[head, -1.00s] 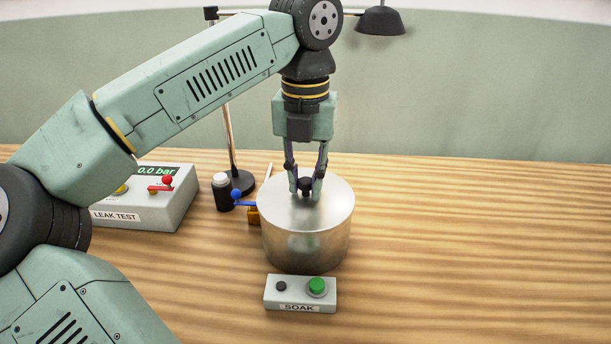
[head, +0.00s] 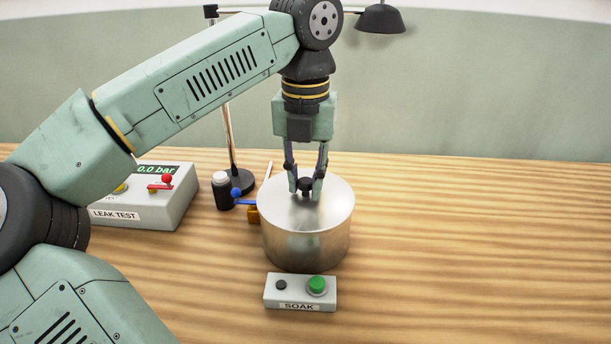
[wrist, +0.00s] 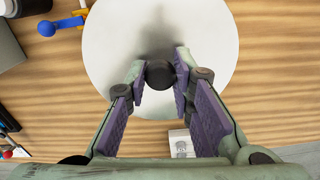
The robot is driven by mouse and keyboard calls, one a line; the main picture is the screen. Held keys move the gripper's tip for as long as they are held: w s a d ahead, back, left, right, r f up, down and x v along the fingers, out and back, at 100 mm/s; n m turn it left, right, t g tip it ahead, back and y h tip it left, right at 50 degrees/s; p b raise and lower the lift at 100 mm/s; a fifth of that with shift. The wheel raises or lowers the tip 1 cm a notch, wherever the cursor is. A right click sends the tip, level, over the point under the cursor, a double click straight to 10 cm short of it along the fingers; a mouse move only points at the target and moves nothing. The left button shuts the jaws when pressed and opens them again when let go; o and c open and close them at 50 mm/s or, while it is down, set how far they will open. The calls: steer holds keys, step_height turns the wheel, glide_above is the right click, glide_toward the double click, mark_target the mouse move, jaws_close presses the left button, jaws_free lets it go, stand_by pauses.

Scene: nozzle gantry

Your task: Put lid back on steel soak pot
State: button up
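The steel soak pot (head: 306,241) stands upright on the wooden bench. Its round, flat lid (head: 330,196) lies level over the pot's mouth, with no clear gap at the rim in the head view. A dark knob (wrist: 159,74) rises from the lid's middle. My gripper (head: 306,186) points straight down over the lid. In the wrist view its two fingertips (wrist: 160,72) stand on either side of the knob and look closed against it. The pot's inside is hidden, and the wrist view shows only the pale lid top (wrist: 215,45).
A SOAK button box (head: 300,294) sits just in front of the pot. A LEAK TEST box (head: 150,205), a dark bottle (head: 222,193), a blue-handled part (head: 243,199) and a lamp stand (head: 232,150) are to the left and behind. The bench right of the pot is clear.

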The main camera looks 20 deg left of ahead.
steer(key=o, duration=0.5)
steer(key=shift+o, duration=0.4)
steer(key=o, duration=0.4)
steer(key=shift+r+p, duration=2.65)
steer(key=shift+r, duration=0.9)
steer(key=shift+c, duration=0.2)
jaws_close()
